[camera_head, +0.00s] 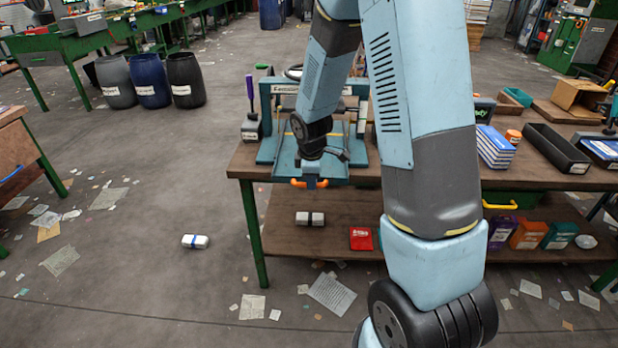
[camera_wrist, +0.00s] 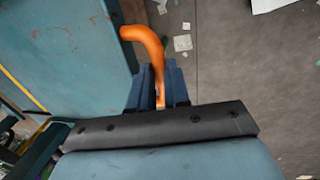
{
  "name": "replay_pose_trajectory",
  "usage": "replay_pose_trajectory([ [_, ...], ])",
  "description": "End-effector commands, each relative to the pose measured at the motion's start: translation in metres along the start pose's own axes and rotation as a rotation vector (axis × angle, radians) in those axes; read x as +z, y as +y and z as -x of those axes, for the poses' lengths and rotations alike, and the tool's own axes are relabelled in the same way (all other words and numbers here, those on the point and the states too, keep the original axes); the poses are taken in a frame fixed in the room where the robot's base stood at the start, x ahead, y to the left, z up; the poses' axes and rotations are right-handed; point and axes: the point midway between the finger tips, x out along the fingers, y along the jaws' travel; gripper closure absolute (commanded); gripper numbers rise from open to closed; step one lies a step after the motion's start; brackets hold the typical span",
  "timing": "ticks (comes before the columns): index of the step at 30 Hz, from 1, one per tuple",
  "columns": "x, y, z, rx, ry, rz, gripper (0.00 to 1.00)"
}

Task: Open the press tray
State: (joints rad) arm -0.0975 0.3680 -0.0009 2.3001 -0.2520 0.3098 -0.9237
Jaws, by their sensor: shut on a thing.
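The press tray (camera_head: 331,172) is a blue-grey drawer under the press (camera_head: 285,88) on the brown table. Its orange handle (camera_head: 298,183) is at the tray's front edge, and my gripper (camera_head: 310,182) is at this handle. In the wrist view the two dark blue fingers of my gripper (camera_wrist: 160,92) are shut on the orange handle (camera_wrist: 148,42). The tray's blue surface (camera_wrist: 70,60) fills the left of that view. My arm hides part of the press in the head view. How far the tray is out is hard to tell.
A purple-handled tool (camera_head: 250,110) stands left of the press. Blue books (camera_head: 494,147) and a black bin (camera_head: 556,148) are on the right of the table. The lower shelf (camera_head: 345,217) holds a white bundle (camera_head: 310,218) and a red packet (camera_head: 361,239). Floor in front is open, with scattered paper.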

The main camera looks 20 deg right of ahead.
Motion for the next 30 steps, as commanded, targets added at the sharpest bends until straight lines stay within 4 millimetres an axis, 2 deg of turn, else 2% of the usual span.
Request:
replay_pose_trajectory([
  [7, -0.002, -0.004, -0.001, -0.007, -0.003, 0.005, 1.0],
  [8, -0.003, -0.004, -0.001, -0.007, -0.002, 0.006, 0.82],
  [16, -0.006, -0.004, -0.001, -0.003, 0.001, 0.011, 0.58],
  [25, -0.007, -0.003, 0.003, -0.001, 0.003, 0.012, 0.58],
  [30, -0.007, -0.002, 0.018, 0.001, 0.005, 0.01, 0.58],
])
